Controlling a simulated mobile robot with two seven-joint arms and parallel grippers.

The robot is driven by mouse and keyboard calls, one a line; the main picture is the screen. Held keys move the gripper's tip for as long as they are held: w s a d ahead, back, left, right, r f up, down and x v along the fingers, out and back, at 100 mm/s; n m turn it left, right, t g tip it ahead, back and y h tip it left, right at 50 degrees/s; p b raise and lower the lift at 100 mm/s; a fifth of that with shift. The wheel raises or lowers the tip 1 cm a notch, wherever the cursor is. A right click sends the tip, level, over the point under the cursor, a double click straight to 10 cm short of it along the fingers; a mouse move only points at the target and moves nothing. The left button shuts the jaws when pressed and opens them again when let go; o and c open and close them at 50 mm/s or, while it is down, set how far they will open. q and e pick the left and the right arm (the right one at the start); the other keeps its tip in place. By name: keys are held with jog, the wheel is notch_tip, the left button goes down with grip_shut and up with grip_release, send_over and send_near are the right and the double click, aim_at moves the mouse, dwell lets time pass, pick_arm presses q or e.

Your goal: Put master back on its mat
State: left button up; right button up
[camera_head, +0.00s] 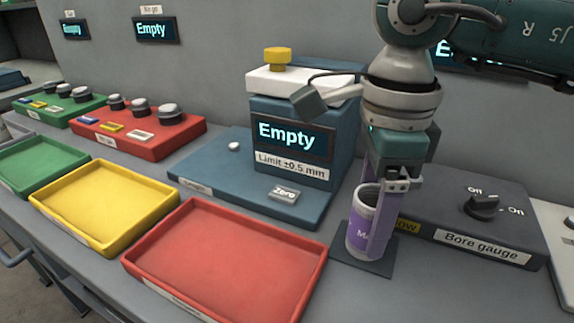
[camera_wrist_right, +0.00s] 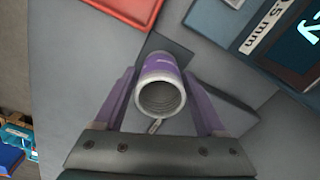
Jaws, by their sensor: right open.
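The master (camera_head: 359,225) is a purple and silver hollow cylinder. It stands upright on a small dark mat (camera_head: 375,264) beside the bore gauge in the head view. In the right wrist view the master (camera_wrist_right: 161,85) shows its open bore, and part of the mat (camera_wrist_right: 160,45) shows behind it. My right gripper (camera_head: 376,235) points down at the master with purple fingers. The right wrist view shows its fingers (camera_wrist_right: 164,100) apart on either side of the master, with gaps between. My left gripper is not in view.
The bore gauge box (camera_head: 480,222) with a knob stands right of the mat. A blue length gauge (camera_head: 290,140) reading "Empty" is to the left. Red (camera_head: 230,262), yellow (camera_head: 105,205) and green (camera_head: 40,163) trays line the front of the bench.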

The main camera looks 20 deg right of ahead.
notch_tip(320, 180, up, 11)
dwell(0.3)
dwell(0.4)
